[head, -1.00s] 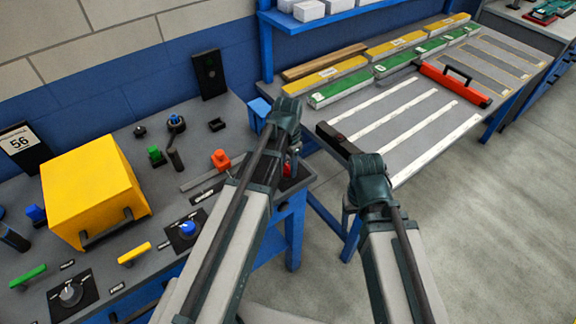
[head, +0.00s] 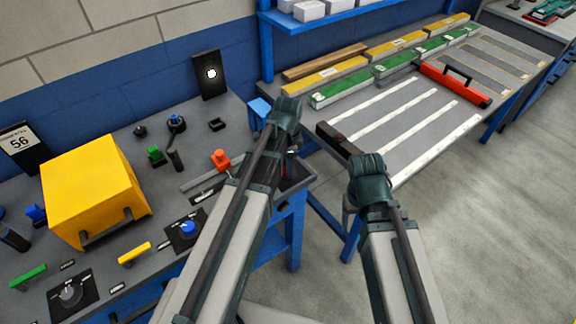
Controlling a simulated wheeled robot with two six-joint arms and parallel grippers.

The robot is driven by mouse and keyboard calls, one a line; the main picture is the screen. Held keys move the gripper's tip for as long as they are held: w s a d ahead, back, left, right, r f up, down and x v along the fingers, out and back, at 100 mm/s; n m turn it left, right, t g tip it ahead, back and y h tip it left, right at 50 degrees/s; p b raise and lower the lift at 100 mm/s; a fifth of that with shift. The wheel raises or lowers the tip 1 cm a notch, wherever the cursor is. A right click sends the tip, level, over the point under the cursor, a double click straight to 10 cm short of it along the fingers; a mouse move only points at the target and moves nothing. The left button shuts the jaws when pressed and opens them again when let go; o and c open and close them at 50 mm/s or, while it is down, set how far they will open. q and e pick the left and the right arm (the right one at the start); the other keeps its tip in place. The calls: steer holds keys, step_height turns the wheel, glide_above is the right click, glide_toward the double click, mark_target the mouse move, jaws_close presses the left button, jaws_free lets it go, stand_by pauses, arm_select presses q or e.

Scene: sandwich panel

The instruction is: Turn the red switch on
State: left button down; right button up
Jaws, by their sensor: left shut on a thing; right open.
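The red switch (head: 288,170) is almost wholly hidden behind my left arm and gripper, at the right end of the grey control panel (head: 130,195). Only a sliver of red shows. My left gripper (head: 292,153) points down there and is shut on the red switch; its fingertips are mostly hidden. My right gripper (head: 328,134) is open and empty, over the near left corner of the table with white strips. The black indicator box (head: 210,75) at the back of the panel shows a bright white light.
An orange-red knob (head: 221,160) sits on a slider left of my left arm. A yellow box (head: 95,190), a blue knob (head: 188,229) and a yellow handle (head: 134,253) are further left.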

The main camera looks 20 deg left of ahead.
stand_by(0.3)
arm_select(q)
steer(key=shift+c, duration=1.9)
jaws_free()
step_height(320, 180, up, 14)
steer(key=p, duration=1.3)
steer(key=shift+p, duration=0.4)
steer(key=shift+f, duration=0.15)
steer(key=s+d+f+n+y+b, duration=0.1)
steer(key=s+d+n, duration=0.8)
steer(key=s, duration=0.5)
steer(key=shift+s+d+f+b, duration=0.25)
steer(key=shift+d+b, duration=0.1)
steer(key=shift+d, duration=0.75)
